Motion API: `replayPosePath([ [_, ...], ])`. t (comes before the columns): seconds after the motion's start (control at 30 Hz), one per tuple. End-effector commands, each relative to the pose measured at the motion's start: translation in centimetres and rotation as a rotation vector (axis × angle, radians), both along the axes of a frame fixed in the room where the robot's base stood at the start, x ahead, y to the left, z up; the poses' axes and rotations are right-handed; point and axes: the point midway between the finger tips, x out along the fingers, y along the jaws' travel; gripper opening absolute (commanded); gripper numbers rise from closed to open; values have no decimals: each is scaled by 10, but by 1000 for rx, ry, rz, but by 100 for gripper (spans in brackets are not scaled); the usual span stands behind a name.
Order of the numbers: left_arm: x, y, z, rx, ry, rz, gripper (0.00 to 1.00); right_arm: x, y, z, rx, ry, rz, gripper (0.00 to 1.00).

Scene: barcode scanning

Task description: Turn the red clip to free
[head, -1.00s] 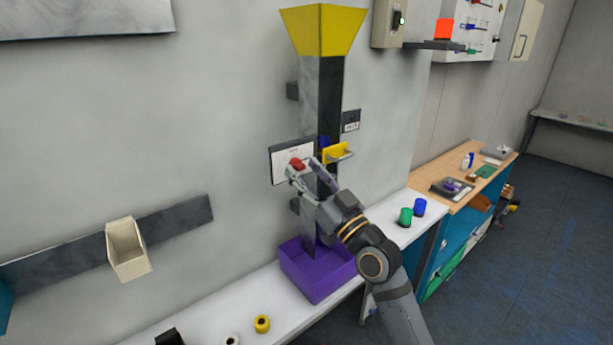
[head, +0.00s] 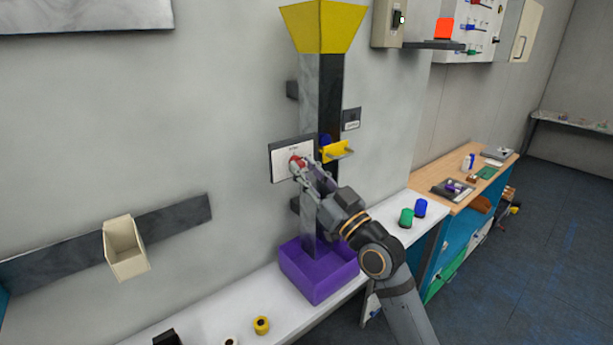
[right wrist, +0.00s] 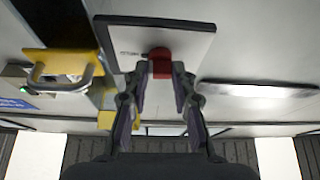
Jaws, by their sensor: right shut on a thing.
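The red clip (head: 294,161) sits on a white panel with a dark edge (head: 281,168), fixed to the wall left of the grey chute (head: 306,100). My right gripper (head: 299,168) is shut on the red clip. In the right wrist view the red clip (right wrist: 159,62) lies between the two fingertips (right wrist: 160,72), in front of the white panel (right wrist: 195,42). The small lettering on the panel is too blurred to read. My left gripper is not in view.
A yellow part with a handle (head: 337,151) juts out close to the right of my gripper. A purple bin (head: 325,282) stands below the chute. A beige bin (head: 125,250) hangs on the wall at left. Green (head: 406,218) and blue (head: 420,207) cylinders stand on the shelf.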

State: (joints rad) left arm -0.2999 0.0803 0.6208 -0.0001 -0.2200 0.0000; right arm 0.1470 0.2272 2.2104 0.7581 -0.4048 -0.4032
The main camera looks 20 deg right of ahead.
Motion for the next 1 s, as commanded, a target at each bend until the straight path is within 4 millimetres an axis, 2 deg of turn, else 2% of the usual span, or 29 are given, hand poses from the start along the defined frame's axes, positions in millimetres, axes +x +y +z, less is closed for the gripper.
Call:
replayPosePath([
  [0.03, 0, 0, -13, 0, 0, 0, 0, -1, 0, -5, -24, -14, 0, 0],
  [0.5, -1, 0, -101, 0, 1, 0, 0, 0, -3, -6, -399, -152, -1, 0],
  [0.7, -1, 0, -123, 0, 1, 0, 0, 0, -4, -2, -577, -215, -1, 0],
  [1.0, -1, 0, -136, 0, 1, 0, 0, 1, -5, 3, -843, -310, 1, 0],
])
